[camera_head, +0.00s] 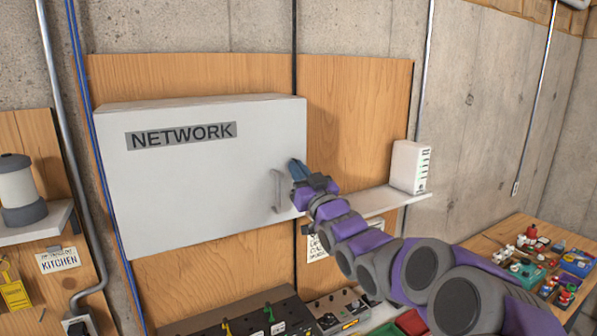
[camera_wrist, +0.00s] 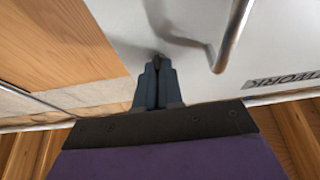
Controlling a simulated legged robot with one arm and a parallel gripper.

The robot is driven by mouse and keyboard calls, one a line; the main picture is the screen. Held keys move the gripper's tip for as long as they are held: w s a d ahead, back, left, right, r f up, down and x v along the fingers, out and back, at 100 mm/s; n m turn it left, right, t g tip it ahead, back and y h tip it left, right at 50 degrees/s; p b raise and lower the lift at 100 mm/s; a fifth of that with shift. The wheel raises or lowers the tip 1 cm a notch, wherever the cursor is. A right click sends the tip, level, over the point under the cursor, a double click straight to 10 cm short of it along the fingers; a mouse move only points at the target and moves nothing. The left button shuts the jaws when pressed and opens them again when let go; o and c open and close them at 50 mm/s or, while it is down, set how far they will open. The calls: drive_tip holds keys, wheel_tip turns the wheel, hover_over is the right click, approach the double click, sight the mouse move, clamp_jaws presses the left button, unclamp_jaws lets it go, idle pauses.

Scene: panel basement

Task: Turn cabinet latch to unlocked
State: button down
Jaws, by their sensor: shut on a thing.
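The white cabinet (camera_head: 200,185) labelled NETWORK hangs on a wooden board, its door shut. A metal handle (camera_head: 277,191) stands upright near the door's right edge; it also shows in the wrist view (camera_wrist: 232,35). My gripper (camera_head: 297,169) reaches in from the right, its dark blue fingers at the cabinet's right edge beside the handle, not on it. In the wrist view my gripper (camera_wrist: 158,70) has its fingers close together against the white cabinet face, shut on the small latch. The fingers hide nearly all of the latch, so its turn cannot be told.
A shelf (camera_head: 372,203) with a white router (camera_head: 409,167) is right of the cabinet, behind my arm. Below are dark control boxes (camera_head: 257,320). A table (camera_head: 479,243) with several small items stands at the right. A lantern (camera_head: 20,190) sits on the left shelf.

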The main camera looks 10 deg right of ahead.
drive_tip(key=shift+d+n, duration=0.1)
drive_tip(key=shift+n, duration=0.4)
drive_tip(key=shift+d+r+n+g+y+b, duration=0.1)
drive_tip(key=shift+n+g+y, duration=0.95)
drive_tip(key=shift+n, duration=2.5)
drive_tip(key=shift+d+r+n+g+y+b, duration=0.1)
drive_tip(key=shift+n+g+y, duration=0.45)
drive_tip(key=shift+n+g, duration=2.05)
drive_tip(key=shift+d+n+g+y+b, duration=0.2)
drive_tip(key=shift+n+y, duration=0.6)
drive_tip(key=shift+n, duration=3.75)
drive_tip(key=shift+a, duration=0.1)
drive_tip(key=c, duration=1.3)
unclamp_jaws()
drive_tip(key=shift+w, duration=0.2)
drive_tip(key=shift+s+a+r, duration=0.1)
